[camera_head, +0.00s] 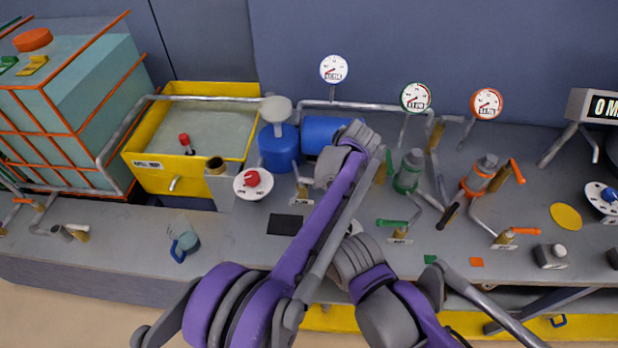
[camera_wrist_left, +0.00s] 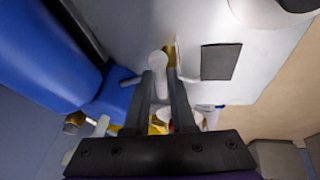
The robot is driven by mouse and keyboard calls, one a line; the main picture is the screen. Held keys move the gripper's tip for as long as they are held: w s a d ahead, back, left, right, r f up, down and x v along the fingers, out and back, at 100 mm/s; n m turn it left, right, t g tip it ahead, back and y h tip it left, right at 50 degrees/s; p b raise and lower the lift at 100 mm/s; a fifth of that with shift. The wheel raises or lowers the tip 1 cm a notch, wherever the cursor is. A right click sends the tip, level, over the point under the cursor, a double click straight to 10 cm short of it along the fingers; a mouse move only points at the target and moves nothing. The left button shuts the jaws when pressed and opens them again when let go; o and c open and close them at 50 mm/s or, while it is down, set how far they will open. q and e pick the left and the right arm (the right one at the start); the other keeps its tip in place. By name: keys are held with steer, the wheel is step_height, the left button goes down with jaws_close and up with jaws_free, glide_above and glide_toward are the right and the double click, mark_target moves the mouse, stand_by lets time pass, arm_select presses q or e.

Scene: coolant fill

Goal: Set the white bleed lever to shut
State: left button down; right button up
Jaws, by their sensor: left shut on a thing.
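The white bleed lever (camera_wrist_left: 158,64) shows in the left wrist view, between the fingertips of my left gripper (camera_wrist_left: 162,76). The gripper is shut on it. The lever sits by a brass fitting (camera_wrist_left: 172,50). In the head view the brass valve (camera_head: 302,191) stands on the bench with a small label in front of it, close to the blue pump. My left forearm and wrist cover the gripper there, and the lever's exact angle is hard to tell. My right gripper is not in view.
The blue pump (camera_head: 279,150) and blue motor (camera_head: 322,134) are close by. A white dial with a red knob (camera_head: 253,182) and a black pad (camera_head: 285,224) lie near the valve. A yellow tank (camera_head: 160,180) stands left, green and orange valves right.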

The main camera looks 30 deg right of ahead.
arm_select(q)
steer(key=shift+w+d+n+y, duration=0.25)
steer(key=shift+d+n+y, duration=0.05)
steer(key=shift+n, duration=0.4)
steer(key=c, duration=0.8)
jaws_free()
steer(key=shift+o, duration=0.2)
steer(key=v, duration=1)
steer(key=shift+r+p, duration=0.35)
steer(key=shift+r, duration=0.05)
steer(key=shift+w, duration=0.15)
